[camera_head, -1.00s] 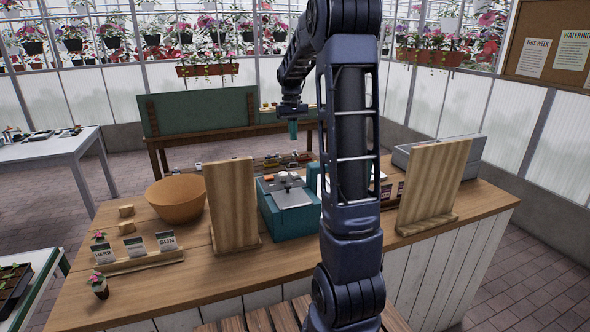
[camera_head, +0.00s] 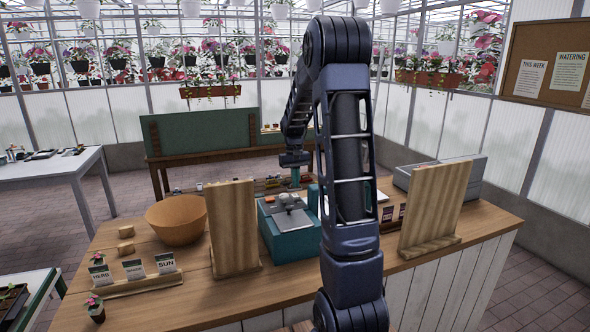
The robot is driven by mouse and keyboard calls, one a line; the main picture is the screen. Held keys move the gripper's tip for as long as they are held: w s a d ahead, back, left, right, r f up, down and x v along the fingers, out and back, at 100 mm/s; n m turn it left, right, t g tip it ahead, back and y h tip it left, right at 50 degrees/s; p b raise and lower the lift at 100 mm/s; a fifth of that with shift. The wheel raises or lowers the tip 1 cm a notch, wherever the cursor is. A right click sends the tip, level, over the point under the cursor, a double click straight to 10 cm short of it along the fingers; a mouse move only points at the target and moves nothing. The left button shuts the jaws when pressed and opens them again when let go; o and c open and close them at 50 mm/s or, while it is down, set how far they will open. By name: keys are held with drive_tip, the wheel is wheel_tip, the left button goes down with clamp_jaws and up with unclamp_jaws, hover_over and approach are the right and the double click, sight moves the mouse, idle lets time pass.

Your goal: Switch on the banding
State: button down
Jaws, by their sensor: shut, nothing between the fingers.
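A teal machine with a grey top plate (camera_head: 290,243) stands on the wooden counter (camera_head: 190,300); it looks like the banding machine. Small orange and light parts sit on its upper face, too small to tell which is a switch. My gripper (camera_head: 296,180) points down with its teal fingertips shut and empty, at the far side of the machine's top in the picture. I cannot tell whether the fingertips touch anything. My arm hides the area right of the machine.
Wooden upright boards stand left (camera_head: 234,228) and right (camera_head: 435,208) of the machine. A wooden bowl (camera_head: 176,220), seed-packet signs (camera_head: 132,270) and a small potted plant (camera_head: 95,308) are at the left. A grey box (camera_head: 470,177) stands at the back right.

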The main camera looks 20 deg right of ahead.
sight(295, 196)
drive_tip(key=shift+s+f, duration=0.15)
drive_tip(key=shift+f, duration=0.9)
drive_tip(key=shift+s+f, duration=0.15)
drive_tip(key=shift+f, duration=0.85)
drive_tip(key=shift+s+f+t, duration=0.2)
drive_tip(key=shift+f+t, duration=0.15)
drive_tip(key=shift+t, duration=0.05)
drive_tip(key=shift+w, duration=0.7)
drive_tip(key=shift+w+r, duration=0.1)
drive_tip(key=shift+w, duration=0.05)
